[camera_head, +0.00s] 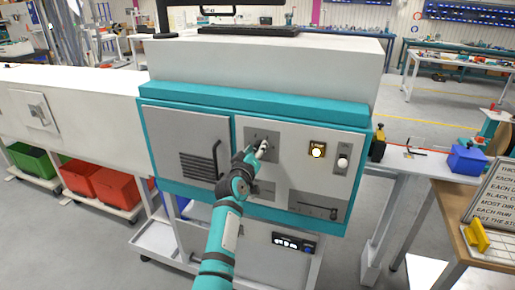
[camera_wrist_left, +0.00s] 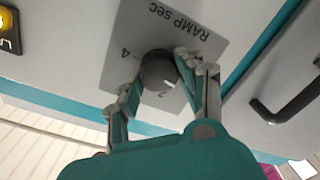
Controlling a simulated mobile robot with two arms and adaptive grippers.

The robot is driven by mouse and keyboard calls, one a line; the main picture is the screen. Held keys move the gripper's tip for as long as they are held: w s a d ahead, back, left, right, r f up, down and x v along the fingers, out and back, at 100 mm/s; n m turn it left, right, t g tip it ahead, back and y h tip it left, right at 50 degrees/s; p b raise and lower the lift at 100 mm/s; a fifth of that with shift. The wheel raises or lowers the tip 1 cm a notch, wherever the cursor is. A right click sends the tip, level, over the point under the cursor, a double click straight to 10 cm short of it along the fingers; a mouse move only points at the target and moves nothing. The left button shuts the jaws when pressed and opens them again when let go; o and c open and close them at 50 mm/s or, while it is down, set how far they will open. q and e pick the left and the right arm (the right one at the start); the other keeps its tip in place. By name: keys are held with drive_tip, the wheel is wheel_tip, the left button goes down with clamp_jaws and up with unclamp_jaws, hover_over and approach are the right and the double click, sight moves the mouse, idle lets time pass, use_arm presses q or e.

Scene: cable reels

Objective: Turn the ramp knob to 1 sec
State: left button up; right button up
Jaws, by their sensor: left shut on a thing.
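The ramp knob (camera_wrist_left: 157,72) is a dark round knob on a grey plate (camera_wrist_left: 200,45) lettered "RAMP sec", which appears upside down in the left wrist view. A "4" shows left of the knob and what looks like a "2" below it. A light mark shows at the knob's lower right edge. My left gripper (camera_wrist_left: 158,80) has its two fingers on either side of the knob, shut on it. In the head view my left gripper (camera_head: 260,152) covers the knob, and the plate (camera_head: 262,135) shows around it. My right gripper is not in view.
The plate is on a teal and white cabinet (camera_head: 225,110). To its right are a lit yellow button (camera_head: 317,151) and a switch with a white knob (camera_head: 342,161). A black door handle (camera_head: 217,160) is close on the left, and it also shows in the wrist view (camera_wrist_left: 285,105).

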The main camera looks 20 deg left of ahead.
use_arm(q)
drive_tip(key=shift+n, duration=0.9)
drive_tip(key=o, duration=1.2)
drive_tip(key=shift+c, duration=0.2)
wheel_tip(320, 180, up, 10)
drive_tip(key=shift+d+r, duration=0.1)
drive_tip(key=shift+d, duration=0.05)
drive_tip(key=shift+w+a, duration=0.1)
drive_tip(key=shift+a, duration=0.2)
